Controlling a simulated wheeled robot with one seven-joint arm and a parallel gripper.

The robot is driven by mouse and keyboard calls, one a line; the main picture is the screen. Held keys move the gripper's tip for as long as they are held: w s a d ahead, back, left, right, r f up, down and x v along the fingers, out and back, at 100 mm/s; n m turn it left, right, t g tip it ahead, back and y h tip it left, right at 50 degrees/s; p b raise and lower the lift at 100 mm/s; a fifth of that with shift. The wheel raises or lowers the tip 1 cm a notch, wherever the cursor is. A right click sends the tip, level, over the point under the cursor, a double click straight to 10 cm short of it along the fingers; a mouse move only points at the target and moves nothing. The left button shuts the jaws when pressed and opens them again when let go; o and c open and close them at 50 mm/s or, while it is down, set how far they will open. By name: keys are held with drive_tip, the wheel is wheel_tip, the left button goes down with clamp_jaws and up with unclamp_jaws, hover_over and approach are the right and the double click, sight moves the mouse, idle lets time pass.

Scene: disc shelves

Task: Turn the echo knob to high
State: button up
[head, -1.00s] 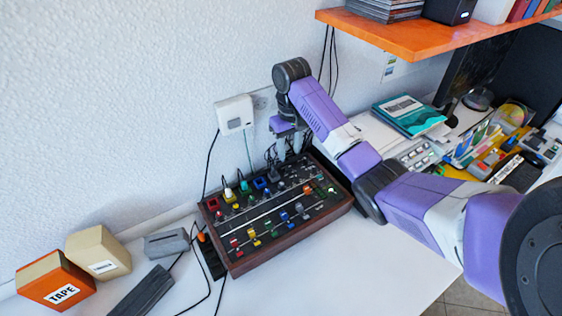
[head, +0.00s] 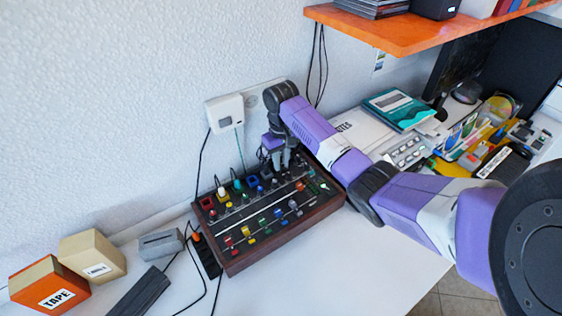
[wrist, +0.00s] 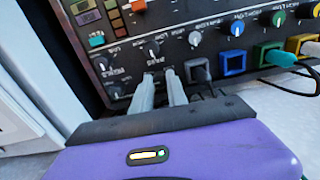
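The wood-framed control panel (head: 290,233) lies on the white table with colored knobs, sliders and sockets on its dark face; it also fills the top of the wrist view (wrist: 215,18). My gripper (head: 280,165) points down at the panel's back right part. In the wrist view my gripper (wrist: 160,76) shows two grey fingers a small gap apart, tips close to the panel's near edge. A small dark knob with a white mark (wrist: 153,48) lies just beyond the tips. The label lettering is too blurred to tell which knob is echo. Contact is unclear, and I see nothing held.
Colored sockets (wrist: 234,62) and a teal plug (wrist: 281,58) with cables sit right of the fingers. A white box (head: 225,112) is on the wall. Books (head: 398,107) lie right, below an orange shelf (head: 400,38). Free table is in front.

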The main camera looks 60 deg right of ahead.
clamp_jaws()
drive_tip(key=shift+a+r+m+p, duration=0.1)
drive_tip(key=shift+r+m+p, duration=0.3)
drive_tip(key=shift+p, duration=0.65)
drive_tip(key=shift+f+m+p, duration=0.35)
drive_tip(key=shift+m+p, duration=0.1)
drive_tip(key=shift+m, duration=0.05)
drive_tip(key=o, duration=0.8)
unclamp_jaws()
drive_tip(key=shift+c, duration=0.2)
drive_tip(key=shift+r+b, duration=0.3)
drive_tip(key=shift+r, duration=3.55)
